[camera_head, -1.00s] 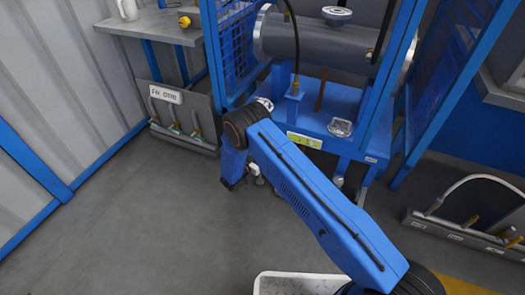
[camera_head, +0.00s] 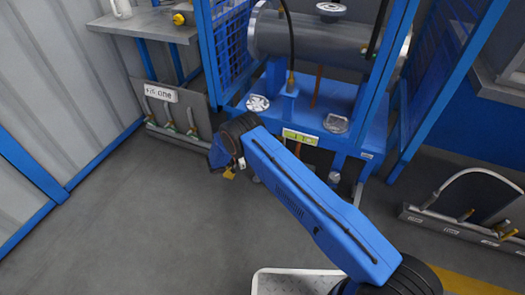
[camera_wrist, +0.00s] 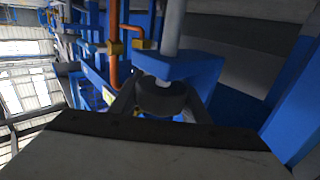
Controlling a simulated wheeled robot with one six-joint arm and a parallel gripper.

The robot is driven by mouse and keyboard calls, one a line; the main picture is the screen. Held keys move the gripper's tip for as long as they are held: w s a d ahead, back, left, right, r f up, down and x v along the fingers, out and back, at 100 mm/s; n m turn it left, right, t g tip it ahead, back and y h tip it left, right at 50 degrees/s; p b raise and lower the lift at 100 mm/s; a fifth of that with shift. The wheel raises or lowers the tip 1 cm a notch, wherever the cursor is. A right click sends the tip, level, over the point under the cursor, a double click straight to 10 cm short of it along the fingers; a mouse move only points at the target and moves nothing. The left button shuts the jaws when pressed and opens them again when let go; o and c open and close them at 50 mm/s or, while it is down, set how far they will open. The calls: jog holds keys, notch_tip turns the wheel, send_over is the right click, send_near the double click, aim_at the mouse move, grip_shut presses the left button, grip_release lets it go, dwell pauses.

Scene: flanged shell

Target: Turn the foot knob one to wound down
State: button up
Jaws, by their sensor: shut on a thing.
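In the wrist view, a dark, round foot knob (camera_wrist: 162,97) sits on a pale upright stem under a blue bracket (camera_wrist: 180,68). My gripper (camera_wrist: 160,108) has its two dark fingers at either side of the knob and is shut on it. Which foot this is cannot be told from the labels. In the head view, my blue arm reaches down in front of the blue machine frame (camera_head: 375,152); the fingertips and the held knob are hidden there.
An orange pipe (camera_wrist: 112,50) with brass fittings runs close to the knob. A labelled rack (camera_head: 163,115) stands left of the frame, and another rack (camera_head: 480,235) lies right. A pale tray (camera_head: 270,283) is at the bottom. The left floor is clear.

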dwell(0.3)
jog(key=o, duration=1)
jog(key=shift+o, duration=0.2)
jog(key=v, duration=1.7)
jog(key=shift+a, duration=0.15)
